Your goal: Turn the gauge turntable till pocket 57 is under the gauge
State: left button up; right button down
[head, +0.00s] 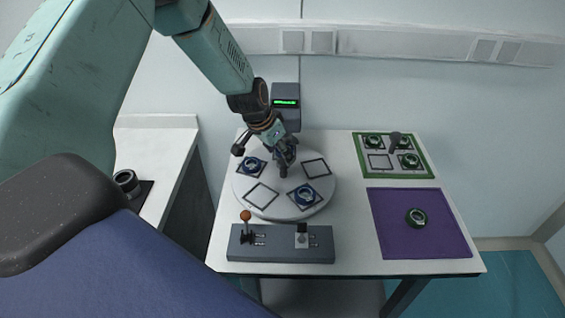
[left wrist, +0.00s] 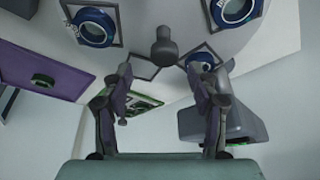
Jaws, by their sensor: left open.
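The gauge turntable (head: 283,205) is a round white disc on the white table. It has square pockets, some holding blue rings (head: 304,195) and some empty (head: 261,195). I cannot read any pocket numbers. The gauge (head: 286,96), a grey box with a green display, stands behind the disc; its grey body shows at lower right in the left wrist view (left wrist: 215,122). My left gripper (head: 285,162) is over the disc's back part and hides some of it. It is open and empty. A dark grey knob (left wrist: 163,47) stands ahead of its parted fingers. My right gripper is out of view.
A grey control box (head: 281,252) with an orange-topped lever (head: 246,216) and a second switch (head: 302,238) lies at the table's front. At right are a green-edged tray (head: 428,165) with green-black rings and a purple mat (head: 440,238) with one ring (head: 416,217).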

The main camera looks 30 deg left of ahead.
aim_at(282, 161)
pick_arm(q)
jog(key=x, duration=0.1)
jog(key=b+x, duration=0.1)
jog(key=x, duration=0.1)
jog(key=a+x, duration=0.1)
jog(key=x, duration=0.1)
jog(key=shift+w+b, duration=0.2)
jog(key=shift+b, duration=0.1)
jog(key=shift+s+d+r, duration=0.35)
jog(key=shift+s+r, duration=0.05)
jog(key=shift+r, duration=0.1)
jog(key=shift+w+a+f, duration=0.3)
jog(key=shift+w+f, duration=0.05)
jog(key=c, duration=0.6)
jog(key=shift+s+d+r, duration=0.1)
jog(key=shift+d+r, duration=0.05)
jog(key=shift+d, duration=0.05)
jog(key=c, duration=0.3)
jog(key=shift+a, duration=0.1)
grip_shut()
